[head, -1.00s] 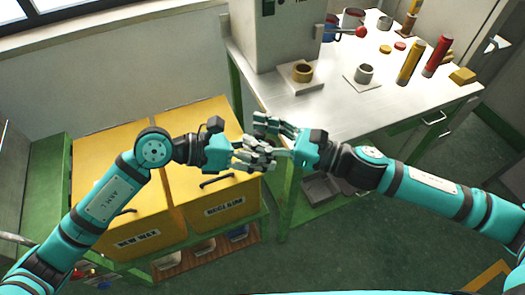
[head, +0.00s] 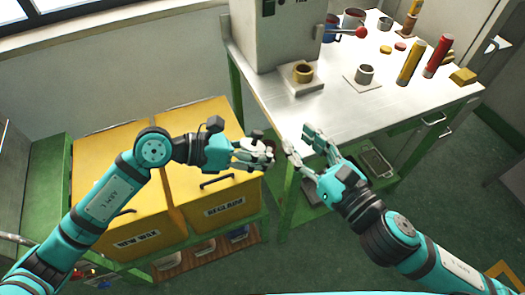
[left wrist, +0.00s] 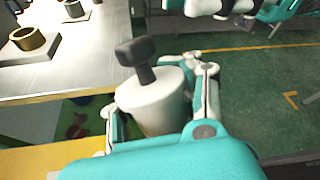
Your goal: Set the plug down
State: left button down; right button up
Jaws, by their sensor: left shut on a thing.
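The plug (left wrist: 150,102) shows in the left wrist view as a pale cylinder with a black stem and knob on top. My left gripper (head: 265,152) is shut on it, with a finger on each side of the pale body. In the head view the plug is mostly hidden by the fingers; a dark bit shows at their tips. The plug is held in the air between the yellow bins and the metal table. My right gripper (head: 298,136) is open and empty, apart from the plug, near the table's front left edge.
The metal table (head: 300,104) carries a brass ring on a plate (head: 303,73), a grey ring on a plate (head: 365,74) and, farther right, red and yellow cylinders. Its front left part is clear. Two yellow lidded bins (head: 222,209) stand left, one labelled RECLAIM.

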jog(key=w+d+f+m+g+h, duration=0.1)
jog(key=d+f+m+h, duration=0.3)
jog(key=f, duration=0.7)
jog(key=w+d+f+m+g+h, duration=0.15)
jog(key=d+f+m, duration=0.25)
jog(key=f+m, duration=0.55)
jog(key=s+d+f+m+g+h, duration=0.1)
jog(key=s+d+f+m, duration=0.15)
jog(key=f, duration=0.55)
jog(key=s+d+f+m+g+h, duration=0.1)
jog(key=d+f+m+g, duration=0.15)
jog(key=f, duration=0.45)
jog(key=s+d+f+m+h, duration=0.1)
jog(key=s+f+m, duration=0.15)
jog(key=f, duration=0.55)
jog(key=s+d+f+m+g, duration=0.2)
jog(key=s+f+m+g, duration=0.2)
jog(key=s+f+m, duration=0.8)
jog(key=s+a+f+m+g, duration=0.1)
jog(key=s+f+m+g, duration=0.1)
jog(key=s+f, duration=0.3)
jog(key=s+a+f+m+g, duration=0.1)
jog(key=s+f+m, duration=0.3)
jog(key=s, duration=0.8)
jog(key=shift+f+m+g, duration=0.3)
jog(key=shift+f+g, duration=0.3)
jog(key=shift+g, duration=0.2)
